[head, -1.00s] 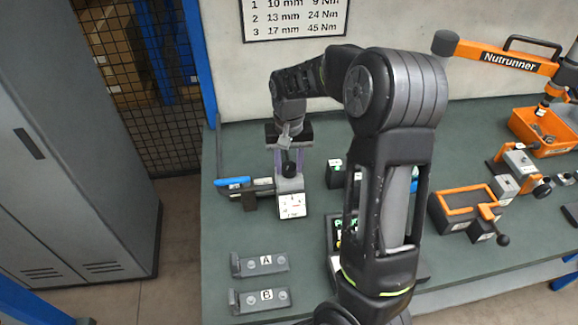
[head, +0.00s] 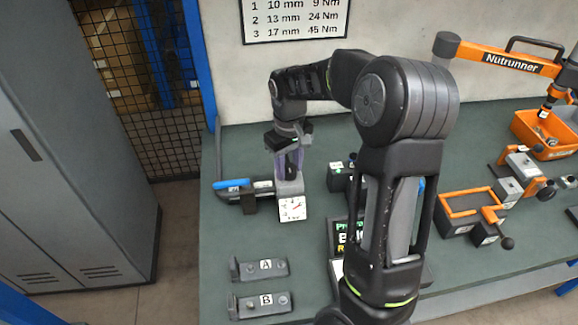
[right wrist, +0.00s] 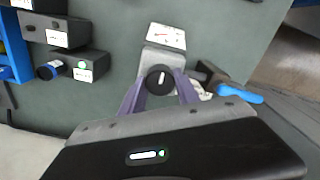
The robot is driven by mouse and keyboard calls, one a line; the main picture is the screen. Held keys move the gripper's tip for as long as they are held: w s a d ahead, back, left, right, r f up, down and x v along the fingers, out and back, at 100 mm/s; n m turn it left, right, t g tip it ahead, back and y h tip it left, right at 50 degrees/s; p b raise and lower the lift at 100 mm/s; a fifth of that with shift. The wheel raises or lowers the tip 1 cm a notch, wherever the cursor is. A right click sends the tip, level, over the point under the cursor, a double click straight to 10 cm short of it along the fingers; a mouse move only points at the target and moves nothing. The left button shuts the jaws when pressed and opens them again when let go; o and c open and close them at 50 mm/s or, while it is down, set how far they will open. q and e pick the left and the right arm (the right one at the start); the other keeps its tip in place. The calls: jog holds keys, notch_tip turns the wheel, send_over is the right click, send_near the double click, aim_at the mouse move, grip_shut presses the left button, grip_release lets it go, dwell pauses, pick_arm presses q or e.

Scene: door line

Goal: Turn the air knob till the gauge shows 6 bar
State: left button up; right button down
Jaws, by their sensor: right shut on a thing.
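The gauge (head: 292,208) is a white square face with a red needle on the front of a grey block. In the head view the needle leans to the upper right; the numbers are too small to read. The gauge also shows in the right wrist view (right wrist: 166,36). The air knob (right wrist: 159,79) is a round black knob with a white mark, on the grey block behind the gauge. My right gripper (head: 290,168) reaches down to it, its purple fingers shut on the knob from both sides. In the head view the fingers hide most of the knob. My left gripper is out of view.
Brackets A (head: 260,268) and B (head: 260,304) are in front. A display (head: 343,238) stands right, partly behind my right arm. An orange-edged box (head: 466,203) is farther right.

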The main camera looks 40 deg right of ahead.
aim_at(289, 167)
jog(key=c, duration=0.9)
grip_release()
notch_tip(289, 167, up, 8)
jog(key=shift+f+b, duration=0.1)
jog(key=shift+b, duration=0.5)
